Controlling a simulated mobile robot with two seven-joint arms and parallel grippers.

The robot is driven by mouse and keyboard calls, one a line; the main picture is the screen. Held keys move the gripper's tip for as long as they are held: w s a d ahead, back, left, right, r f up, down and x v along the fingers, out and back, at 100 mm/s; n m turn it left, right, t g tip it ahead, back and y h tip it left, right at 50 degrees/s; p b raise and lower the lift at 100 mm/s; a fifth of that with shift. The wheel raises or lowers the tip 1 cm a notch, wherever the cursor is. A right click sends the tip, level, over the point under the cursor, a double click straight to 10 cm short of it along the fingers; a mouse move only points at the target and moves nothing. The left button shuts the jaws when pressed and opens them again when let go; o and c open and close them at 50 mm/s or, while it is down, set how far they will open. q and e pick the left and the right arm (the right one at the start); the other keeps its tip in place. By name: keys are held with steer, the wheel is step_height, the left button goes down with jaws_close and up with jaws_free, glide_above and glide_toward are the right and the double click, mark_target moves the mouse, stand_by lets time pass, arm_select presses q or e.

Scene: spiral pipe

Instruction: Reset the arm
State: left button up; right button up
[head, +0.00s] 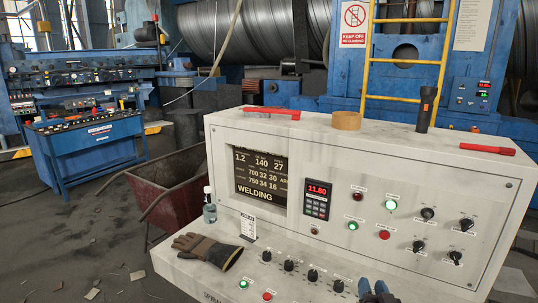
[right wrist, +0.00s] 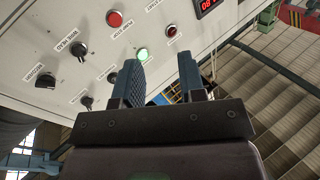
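My right gripper (head: 377,291) shows at the bottom edge of the head view, low in front of the control console (head: 330,137). Only its dark blue-grey fingertips are in that view. In the right wrist view my right gripper (right wrist: 160,78) has its two fingers apart with nothing between them, so it is open. A lit green button (right wrist: 143,54) on the panel appears just past one fingertip there; I cannot tell whether they touch. My left gripper is in neither view.
The console carries knobs, buttons, a screen (head: 260,178) and a keypad (head: 317,199). A rusty cart (head: 170,190) stands left.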

steer(key=s+f+n+g, duration=0.1)
steer(key=s+f, duration=0.2)
steer(key=s, duration=0.1)
steer(key=s+f+n+g, duration=0.1)
steer(key=s+f, duration=0.1)
steer(key=s, duration=0.2)
steer(key=s+f+n+g+y+b, duration=0.1)
steer(key=s+f+g, duration=0.1)
steer(key=s+f, duration=0.1)
steer(key=shift+s+d+f, duration=0.1)
steer(key=shift+s+f, duration=0.1)
steer(key=shift+s, duration=0.25)
steer(key=shift+s+d+f, duration=0.1)
steer(key=shift+s+f, duration=0.05)
steer(key=shift+s, duration=0.3)
steer(key=s+f+g, duration=0.1)
steer(key=s+f, duration=0.3)
steer(key=s, duration=0.3)
steer(key=s+d+f+n+g+b, duration=0.1)
steer(key=s+f+g, duration=0.1)
steer(key=s+f, duration=0.2)
steer(key=s, duration=0.3)
steer(key=shift+s+d, duration=0.2)
steer(key=shift+s, duration=0.15)
